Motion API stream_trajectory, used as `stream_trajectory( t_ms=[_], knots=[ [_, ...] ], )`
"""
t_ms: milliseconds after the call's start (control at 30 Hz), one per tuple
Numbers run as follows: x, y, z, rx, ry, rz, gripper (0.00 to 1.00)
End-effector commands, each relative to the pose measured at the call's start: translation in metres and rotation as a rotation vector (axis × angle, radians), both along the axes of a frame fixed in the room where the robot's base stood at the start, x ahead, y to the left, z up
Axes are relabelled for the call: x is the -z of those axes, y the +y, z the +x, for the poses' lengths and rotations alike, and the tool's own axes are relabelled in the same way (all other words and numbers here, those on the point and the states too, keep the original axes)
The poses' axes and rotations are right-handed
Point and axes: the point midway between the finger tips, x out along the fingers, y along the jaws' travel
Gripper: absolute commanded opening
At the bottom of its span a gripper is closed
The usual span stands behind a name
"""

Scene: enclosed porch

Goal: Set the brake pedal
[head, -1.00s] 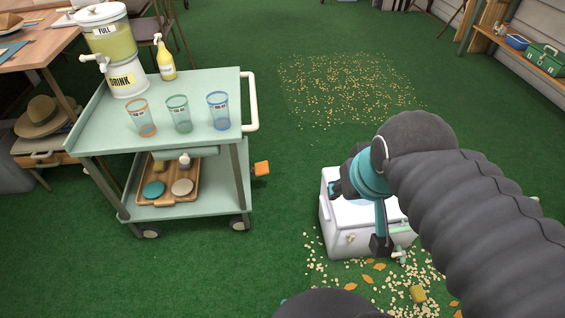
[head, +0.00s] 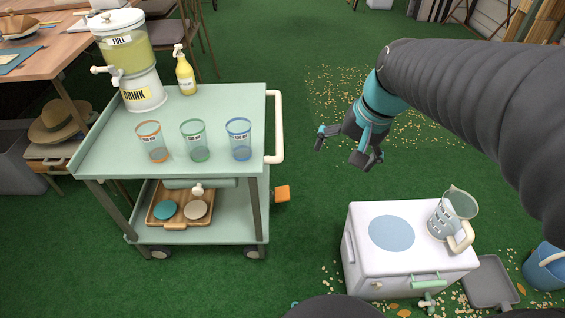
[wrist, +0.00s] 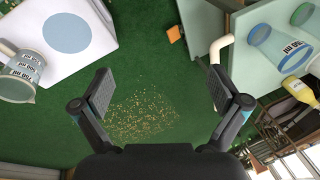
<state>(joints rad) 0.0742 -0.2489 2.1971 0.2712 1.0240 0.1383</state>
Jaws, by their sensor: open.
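The brake pedal is a small orange block (head: 282,193) sticking out from the right side of the mint-green cart (head: 262,225), low by its lower shelf. In the wrist view the orange pedal (wrist: 174,33) shows near the top, beyond the fingertips and a little right of centre. My gripper (head: 343,148) is open and empty, in the air to the right of the cart's handle and apart from the pedal. The pedal's joint with the cart is not clear.
The cart's cream handle (head: 278,125) juts out above the pedal. Several cups and a drink dispenser (head: 130,60) stand on the cart top. A white cooler (head: 365,265) with a measuring jug (head: 447,218) stands right of the cart. Green floor lies between them.

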Motion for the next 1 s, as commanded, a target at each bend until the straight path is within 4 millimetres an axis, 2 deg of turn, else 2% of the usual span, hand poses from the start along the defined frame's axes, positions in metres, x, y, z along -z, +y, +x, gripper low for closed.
stream_trajectory(
  t_ms=[33, 267, 567, 767, 1000],
  knots=[
    [0.009, 0.001, 0.015, 0.026, 0.037, 0.03, 0.98],
    [0.043, 0.007, 0.076, 0.159, 0.191, 0.176, 0.98],
    [0.109, 0.008, 0.151, 0.339, 0.391, 0.364, 0.98],
    [0.167, 0.005, 0.195, 0.459, 0.523, 0.487, 0.98],
    [0.247, -0.001, 0.237, 0.603, 0.68, 0.636, 0.98]
  ],
)
